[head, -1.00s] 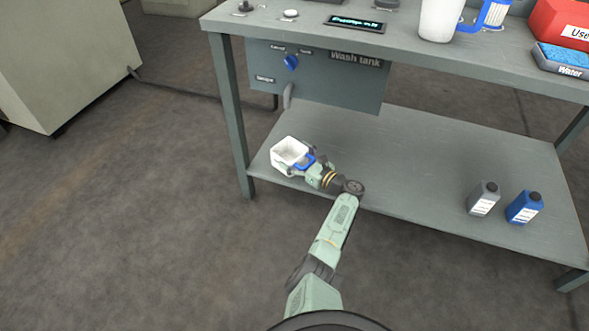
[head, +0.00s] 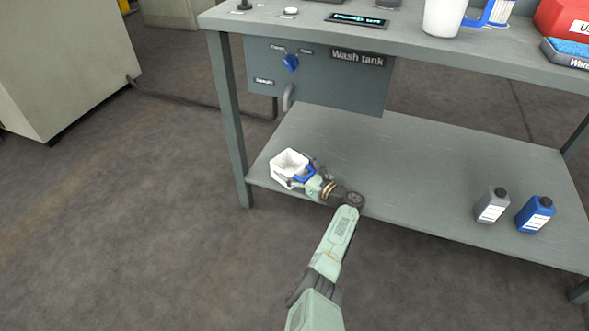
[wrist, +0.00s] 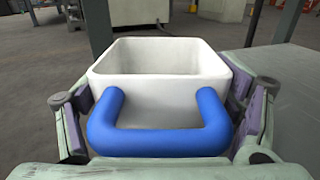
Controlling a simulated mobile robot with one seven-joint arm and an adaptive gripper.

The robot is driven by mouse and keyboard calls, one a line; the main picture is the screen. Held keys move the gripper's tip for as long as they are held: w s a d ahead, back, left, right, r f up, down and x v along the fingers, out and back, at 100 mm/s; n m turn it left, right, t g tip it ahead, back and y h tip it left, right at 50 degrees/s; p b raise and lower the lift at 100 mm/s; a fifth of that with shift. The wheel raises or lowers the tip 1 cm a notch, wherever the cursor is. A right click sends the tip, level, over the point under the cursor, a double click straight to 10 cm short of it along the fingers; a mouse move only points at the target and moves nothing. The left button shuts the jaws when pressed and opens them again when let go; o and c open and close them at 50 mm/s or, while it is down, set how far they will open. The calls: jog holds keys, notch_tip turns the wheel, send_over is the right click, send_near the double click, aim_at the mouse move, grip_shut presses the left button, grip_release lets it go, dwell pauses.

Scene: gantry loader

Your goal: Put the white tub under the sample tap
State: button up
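The white tub (head: 286,166) with its blue handle (head: 304,175) is at the front left corner of the lower shelf. I cannot tell whether its base touches the shelf. My gripper (head: 310,175) is at the tub's near, handle side. In the wrist view the gripper's fingers (wrist: 160,125) lie close against both sides of the white tub (wrist: 160,95), with the blue handle (wrist: 160,141) between them. The tub looks empty and upright. The sample tap (head: 288,97) is a grey curved spout on the wash tank panel, above and behind the tub.
The wash tank panel (head: 330,85) has a blue knob (head: 291,63) and hangs under the bench top (head: 400,44). A bench leg (head: 229,125) stands left of the tub. Grey (head: 491,206) and blue (head: 535,214) bottles stand on the shelf's right. The shelf middle (head: 400,165) is clear.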

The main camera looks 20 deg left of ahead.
jog(key=o, duration=0.3)
jog(key=shift+r, duration=0.25)
jog(key=shift+s+d+r+p, duration=0.1)
jog(key=shift+d+p, duration=0.2)
jog(key=shift+p, duration=0.2)
jog(key=p+v, duration=0.5)
jog(key=v, duration=0.6)
jog(key=shift+s+d, duration=0.15)
jog(key=shift+d, duration=0.05)
jog(key=shift+c, duration=0.3)
dwell(1.3)
